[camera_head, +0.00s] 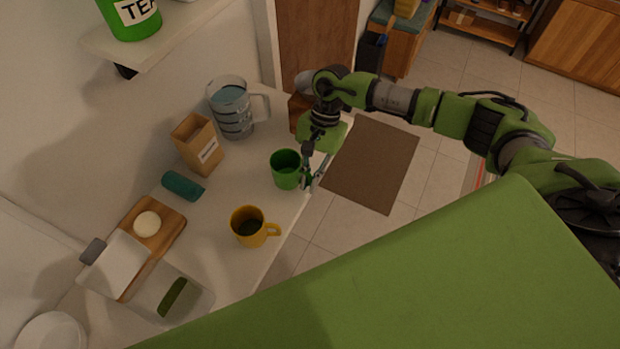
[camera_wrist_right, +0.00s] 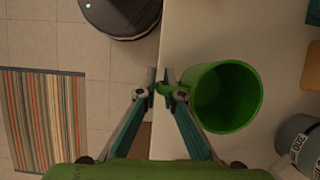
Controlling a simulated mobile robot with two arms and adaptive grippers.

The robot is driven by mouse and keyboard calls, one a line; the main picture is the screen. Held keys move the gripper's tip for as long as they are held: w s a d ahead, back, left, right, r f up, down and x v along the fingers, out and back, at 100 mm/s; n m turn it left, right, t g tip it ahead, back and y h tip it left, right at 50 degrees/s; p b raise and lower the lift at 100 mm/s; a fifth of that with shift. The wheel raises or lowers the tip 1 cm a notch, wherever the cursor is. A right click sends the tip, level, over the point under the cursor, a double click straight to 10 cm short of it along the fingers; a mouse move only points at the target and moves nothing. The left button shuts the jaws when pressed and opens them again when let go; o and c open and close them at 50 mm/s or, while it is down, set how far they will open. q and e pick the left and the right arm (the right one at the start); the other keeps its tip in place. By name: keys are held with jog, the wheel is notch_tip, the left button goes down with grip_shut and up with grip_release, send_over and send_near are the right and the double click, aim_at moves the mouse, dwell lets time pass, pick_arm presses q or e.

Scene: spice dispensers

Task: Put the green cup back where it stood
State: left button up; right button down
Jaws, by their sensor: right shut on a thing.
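The green cup (camera_head: 286,169) is at the right edge of the white counter in the head view, upright, with its open top showing. It also shows in the right wrist view (camera_wrist_right: 226,97), just right of the fingers. My right gripper (camera_head: 307,180) is at the cup's right side. In the right wrist view the gripper (camera_wrist_right: 161,90) is shut on the cup's handle. I cannot tell whether the cup's base touches the counter. My left gripper is not in view.
A yellow mug (camera_head: 249,227) stands nearer on the counter (camera_head: 228,270). A measuring jug (camera_head: 232,108), a paper bag (camera_head: 197,144) and a teal cylinder (camera_head: 183,186) stand or lie beyond and left. A cutting board (camera_head: 168,232) is farther left. The counter's edge drops to the floor at right.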

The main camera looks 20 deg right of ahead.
jog(key=shift+f, duration=0.2)
jog(key=c, duration=2.2)
grip_release()
jog(key=shift+r, duration=0.1)
jog(key=shift+o, duration=0.2)
jog(key=shift+r, duration=0.2)
jog(key=shift+w+d+r, duration=0.15)
jog(key=shift+w+r, duration=0.05)
jog(key=shift+r, duration=0.05)
jog(key=b+v, duration=0.3)
jog(key=v, duration=0.8)
jog(key=shift+b, duration=0.35)
jog(key=shift+r, duration=0.15)
